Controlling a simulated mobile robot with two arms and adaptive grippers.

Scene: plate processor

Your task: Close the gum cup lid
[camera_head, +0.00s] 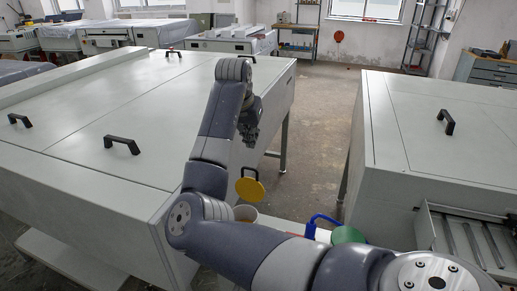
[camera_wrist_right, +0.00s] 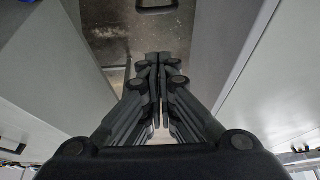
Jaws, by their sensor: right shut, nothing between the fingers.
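The gum cup (camera_head: 245,213) is a whitish cup low between the two machines in the head view, partly hidden behind my right arm. Its yellow round lid (camera_head: 250,189) stands raised, tilted up above the cup's far side, with a dark tab at its top. My right gripper (camera_head: 248,132) is above and beyond the lid, beside the left machine, apart from the lid. In the right wrist view my right gripper (camera_wrist_right: 159,60) is shut with nothing between its fingers. The lid and cup do not show in the wrist view. My left gripper is not in view.
A large grey machine (camera_head: 90,120) with black handles stands at left, close to my right arm. Another grey machine (camera_head: 440,110) stands at right. A green round object (camera_head: 347,235) and a blue item (camera_head: 318,222) lie right of the cup. Open floor (camera_head: 315,140) lies between the machines.

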